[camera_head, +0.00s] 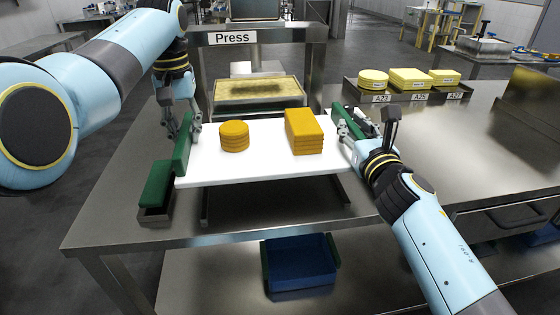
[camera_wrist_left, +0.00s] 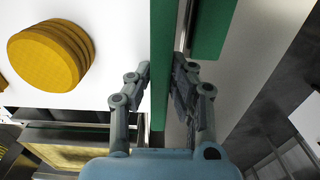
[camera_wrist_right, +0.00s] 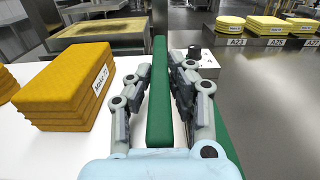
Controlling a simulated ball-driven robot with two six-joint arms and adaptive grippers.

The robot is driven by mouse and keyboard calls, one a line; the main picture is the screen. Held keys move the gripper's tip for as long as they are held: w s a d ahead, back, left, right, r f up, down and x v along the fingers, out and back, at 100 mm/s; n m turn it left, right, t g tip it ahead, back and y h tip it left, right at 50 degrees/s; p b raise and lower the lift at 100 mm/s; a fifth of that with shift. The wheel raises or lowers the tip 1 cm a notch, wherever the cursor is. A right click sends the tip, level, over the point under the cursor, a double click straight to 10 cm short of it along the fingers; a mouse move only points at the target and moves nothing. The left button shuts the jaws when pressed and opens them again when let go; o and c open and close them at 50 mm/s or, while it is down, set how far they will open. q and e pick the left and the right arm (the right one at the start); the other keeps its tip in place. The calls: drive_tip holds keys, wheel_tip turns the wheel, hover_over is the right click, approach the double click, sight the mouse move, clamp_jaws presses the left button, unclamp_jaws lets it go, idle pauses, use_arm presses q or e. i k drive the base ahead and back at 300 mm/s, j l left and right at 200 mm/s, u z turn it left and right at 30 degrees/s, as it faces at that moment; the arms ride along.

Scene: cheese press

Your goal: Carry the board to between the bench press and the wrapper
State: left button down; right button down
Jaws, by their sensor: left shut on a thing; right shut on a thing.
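The white board (camera_head: 265,167) is level above the metal bench, in front of the press. It bears a round stack of orange cheese (camera_head: 234,136) and a block stack of orange cheese (camera_head: 304,131). My left gripper (camera_head: 188,132) is shut on the green handle (camera_wrist_left: 160,65) at the board's left edge. My right gripper (camera_head: 343,122) is shut on the green handle (camera_wrist_right: 158,90) at the right edge. The press (camera_head: 258,60), labelled "Press", stands behind the board with a yellowish slab (camera_head: 258,88) in its tray. I cannot make out the wrapper for certain.
Yellow cheeses (camera_head: 409,78) stand on a labelled rack (camera_head: 400,97) at the back right. The bench right of my right gripper (camera_head: 475,150) is largely clear. A blue bin (camera_head: 298,265) is on the lower shelf.

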sight(482, 152)
drive_tip(key=i+l, duration=0.1)
drive_tip(key=l, duration=0.85)
drive_tip(key=i+l, duration=0.1)
drive_tip(key=l, duration=1.8)
drive_tip(key=i, duration=0.05)
